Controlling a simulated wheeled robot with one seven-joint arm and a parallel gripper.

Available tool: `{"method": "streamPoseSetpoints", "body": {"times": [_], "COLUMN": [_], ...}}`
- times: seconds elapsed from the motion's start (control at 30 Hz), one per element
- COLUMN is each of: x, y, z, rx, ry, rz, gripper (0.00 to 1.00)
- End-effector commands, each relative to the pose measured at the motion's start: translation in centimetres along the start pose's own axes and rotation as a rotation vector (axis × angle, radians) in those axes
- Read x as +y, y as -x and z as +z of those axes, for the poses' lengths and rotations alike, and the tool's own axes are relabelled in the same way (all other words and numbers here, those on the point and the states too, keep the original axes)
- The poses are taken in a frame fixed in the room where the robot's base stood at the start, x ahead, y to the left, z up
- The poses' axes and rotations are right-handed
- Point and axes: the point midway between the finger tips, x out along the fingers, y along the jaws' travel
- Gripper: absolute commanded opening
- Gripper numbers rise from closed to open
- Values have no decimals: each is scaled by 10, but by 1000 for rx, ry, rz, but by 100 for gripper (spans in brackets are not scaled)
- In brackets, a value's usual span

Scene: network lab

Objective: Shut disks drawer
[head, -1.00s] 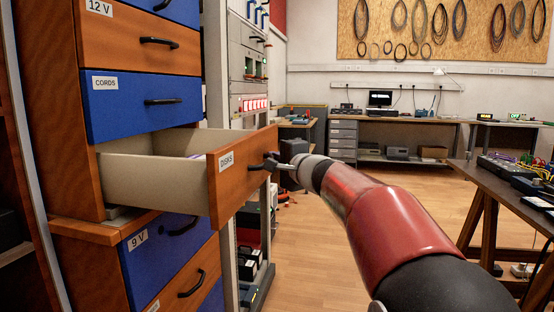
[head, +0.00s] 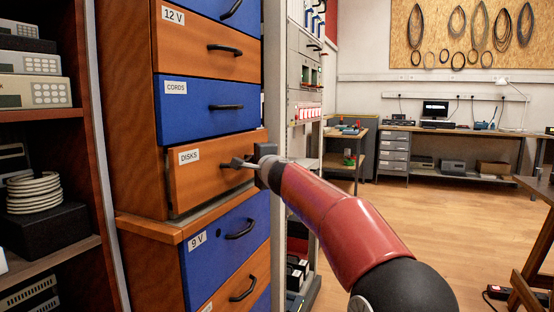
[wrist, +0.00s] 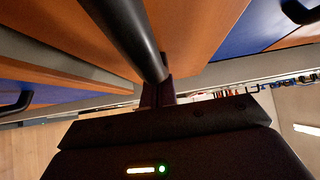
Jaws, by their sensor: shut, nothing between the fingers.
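The disks drawer (head: 205,172) has an orange wood front with a white DISKS label. It is pushed nearly flush with the cabinet; its front stands slightly proud of the drawers above. My gripper (head: 243,163) is at the right part of this front, by its dark handle. In the wrist view the dark handle bar (wrist: 128,38) runs close in front of my gripper (wrist: 160,92), against the orange front. The fingers are shut with nothing between them. Whether they touch the front is hard to tell.
Above is the blue CORDS drawer (head: 208,107); below is the blue 9 V drawer (head: 230,240), both shut. A shelf with instruments and a coiled cable (head: 35,193) stands at left. A grey rack (head: 305,90) is right of the cabinet. Open floor (head: 440,215) lies to the right.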

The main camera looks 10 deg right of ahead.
Motion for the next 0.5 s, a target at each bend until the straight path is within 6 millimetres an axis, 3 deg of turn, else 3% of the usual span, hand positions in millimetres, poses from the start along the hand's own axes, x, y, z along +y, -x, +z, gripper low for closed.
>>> {"method": "streamPoseSetpoints", "body": {"times": [0.2, 0.5], "x": [-1, 0], "y": [-18, -23], "z": [18, 24], "rx": [-1, -3], "ry": [1, 0], "rz": [0, 0], "gripper": [0, 0]}}
